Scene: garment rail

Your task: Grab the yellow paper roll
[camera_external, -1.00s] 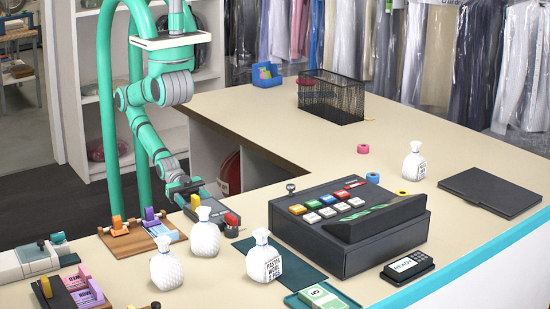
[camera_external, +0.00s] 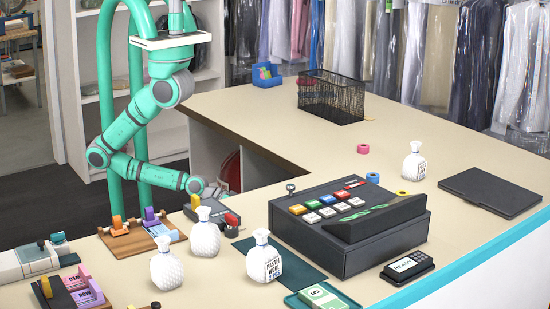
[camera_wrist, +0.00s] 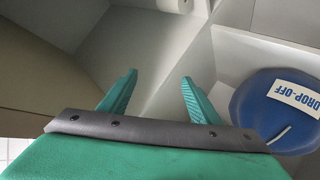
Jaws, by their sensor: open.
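A small yellow paper roll (camera_external: 402,193) lies on the counter in the external view, just past the back right corner of the black cash register. The register partly hides it. My gripper (camera_wrist: 158,77) is open and empty in the wrist view, its two green fingers spread apart. In the external view my wrist is far to the left of the roll, near the counter's inner edge; I cannot make out the fingers there. The roll is not in the wrist view.
The cash register (camera_external: 345,245) stands between my arm and the yellow roll. A blue roll (camera_external: 373,178), a pink roll (camera_external: 362,149) and a white bottle (camera_external: 413,162) are near it. A blue DROP-OFF bag (camera_wrist: 280,108) shows below the counter.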

